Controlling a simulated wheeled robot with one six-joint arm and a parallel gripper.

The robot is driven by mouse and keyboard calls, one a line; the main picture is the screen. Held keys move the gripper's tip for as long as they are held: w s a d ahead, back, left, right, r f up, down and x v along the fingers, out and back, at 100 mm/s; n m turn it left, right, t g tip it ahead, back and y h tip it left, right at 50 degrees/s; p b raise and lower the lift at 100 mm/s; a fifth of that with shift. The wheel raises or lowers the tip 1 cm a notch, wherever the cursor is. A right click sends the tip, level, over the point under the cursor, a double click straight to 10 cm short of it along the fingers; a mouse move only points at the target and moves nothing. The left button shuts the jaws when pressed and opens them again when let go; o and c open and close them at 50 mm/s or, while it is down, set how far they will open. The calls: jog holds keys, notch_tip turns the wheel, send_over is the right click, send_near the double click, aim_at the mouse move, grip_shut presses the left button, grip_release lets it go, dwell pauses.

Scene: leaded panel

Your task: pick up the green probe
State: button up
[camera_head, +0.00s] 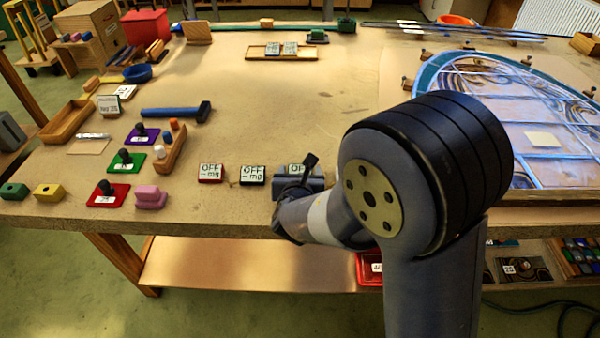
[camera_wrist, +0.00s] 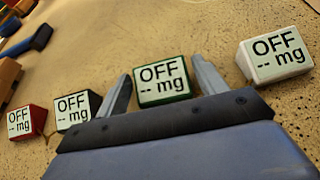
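The green probe (camera_wrist: 163,80) is a small green-edged box with a white display reading "OFF -- mg". In the wrist view it sits between the two fingertips of my gripper (camera_wrist: 162,76). My gripper is open, with a finger to each side of the box; I cannot tell whether either touches it. In the head view the box's display (camera_head: 296,169) shows just beyond my gripper (camera_head: 294,184), which hides its lower part.
Similar boxes stand in the row: red (camera_wrist: 25,121), black (camera_wrist: 77,110) and white (camera_wrist: 275,54). Left are a pink block (camera_head: 150,197), a wooden peg holder (camera_head: 170,148) and a blue hammer (camera_head: 176,112). The leaded panel (camera_head: 545,140) lies right. The table's middle is clear.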

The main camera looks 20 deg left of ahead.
jog(key=c, duration=0.8)
jog(key=shift+o, duration=0.2)
jog(key=shift+r, duration=0.1)
